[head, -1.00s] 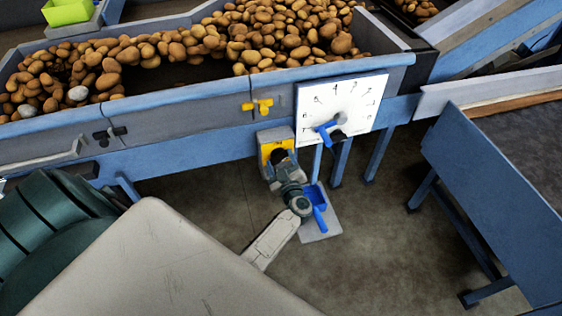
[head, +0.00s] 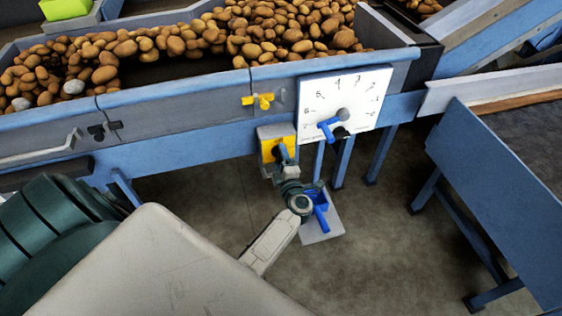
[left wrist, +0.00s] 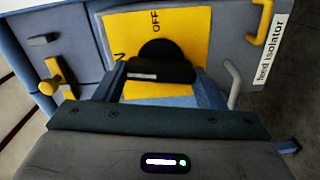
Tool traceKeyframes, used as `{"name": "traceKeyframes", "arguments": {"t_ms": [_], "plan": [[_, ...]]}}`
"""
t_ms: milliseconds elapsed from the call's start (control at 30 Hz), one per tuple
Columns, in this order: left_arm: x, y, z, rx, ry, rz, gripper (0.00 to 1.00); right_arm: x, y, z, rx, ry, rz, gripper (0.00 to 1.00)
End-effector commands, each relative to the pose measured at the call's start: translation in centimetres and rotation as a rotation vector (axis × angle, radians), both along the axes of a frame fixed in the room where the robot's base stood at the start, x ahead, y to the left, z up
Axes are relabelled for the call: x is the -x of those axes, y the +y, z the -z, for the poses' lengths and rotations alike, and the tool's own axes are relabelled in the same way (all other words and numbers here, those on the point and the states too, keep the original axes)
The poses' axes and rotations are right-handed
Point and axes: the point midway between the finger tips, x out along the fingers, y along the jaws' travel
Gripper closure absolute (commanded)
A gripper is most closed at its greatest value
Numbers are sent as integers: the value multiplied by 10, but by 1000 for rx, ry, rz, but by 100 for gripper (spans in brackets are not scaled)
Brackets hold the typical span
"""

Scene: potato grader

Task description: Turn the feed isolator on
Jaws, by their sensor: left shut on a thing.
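The feed isolator is a grey box with a yellow plate (left wrist: 185,35) and a black rotary knob (left wrist: 160,50). A label beside it reads "feed isolator" (left wrist: 268,48). In the head view its yellow plate (head: 268,148) sits under the front of the potato trough. My left gripper (head: 283,153) is at the plate, its fingers either side of the knob's bar in the left wrist view (left wrist: 161,76). It is shut on the knob. "OFF" shows above the knob; an "N" shows at its left, partly hidden. A white mark lies on the bar's left part. My right gripper is not in view.
A white dial board (head: 345,103) with a blue pointer is just right of the isolator. A yellow handle (head: 258,100) is on the trough above. A blue scoop-like thing (head: 317,205) lies on a grey plate below. Blue legs and a blue table (head: 500,195) stand to the right.

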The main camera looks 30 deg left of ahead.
Motion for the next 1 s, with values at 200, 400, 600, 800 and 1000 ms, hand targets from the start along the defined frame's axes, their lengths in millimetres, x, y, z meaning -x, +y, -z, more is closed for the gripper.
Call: {"name": "traceKeyframes", "arguments": {"t_ms": [200, 400, 600, 800, 1000], "plan": [[0, 0, 2, 74, -87, 0, 59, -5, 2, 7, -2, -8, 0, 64], [0, 0, 1, 110, -129, 0, 59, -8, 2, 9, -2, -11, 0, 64], [0, 0, 1, 123, -145, -1, 59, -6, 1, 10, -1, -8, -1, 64], [0, 0, 1, 126, -145, 0, 59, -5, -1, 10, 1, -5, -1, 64], [0, 0, 1, 125, -145, -1, 23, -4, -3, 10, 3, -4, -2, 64]]}}
